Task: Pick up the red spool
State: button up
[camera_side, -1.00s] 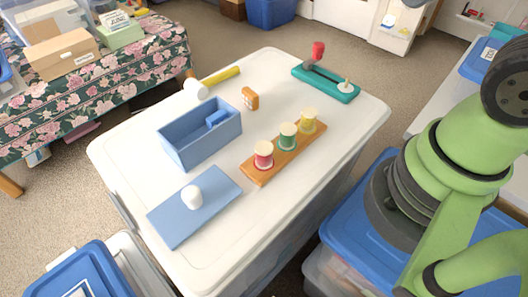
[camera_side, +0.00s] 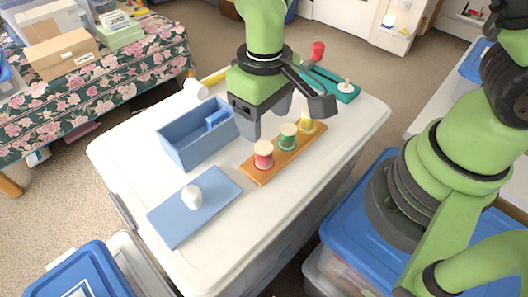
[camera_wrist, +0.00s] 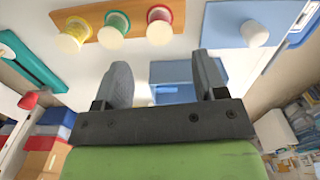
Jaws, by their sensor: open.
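The red spool (camera_side: 263,155) stands upright at the near left end of the wooden rack (camera_side: 257,177), beside a green spool (camera_side: 288,136) and a yellow spool (camera_side: 307,124). My gripper (camera_side: 278,121) is above the table, behind the spools, open and empty. In the wrist view the gripper (camera_wrist: 167,82) shows its two grey fingers spread apart. There the red spool (camera_wrist: 159,25) is beyond the fingers at the top centre, with the green spool (camera_wrist: 114,29) and yellow spool (camera_wrist: 74,35) to its left.
A blue open box (camera_side: 193,150) holds a small blue item. A blue board (camera_side: 180,222) with a white knob (camera_side: 191,197) lies in front of it. A teal base (camera_side: 345,92) stands at the back right. The white lid's front part (camera_side: 240,235) is clear.

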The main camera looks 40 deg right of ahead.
aim_at(264, 151)
notch_tip(264, 151, down, 9)
jog(key=shift+w+f, duration=0.1)
jog(key=shift+w, duration=0.05)
dwell(0.4)
jog(key=c, duration=1)
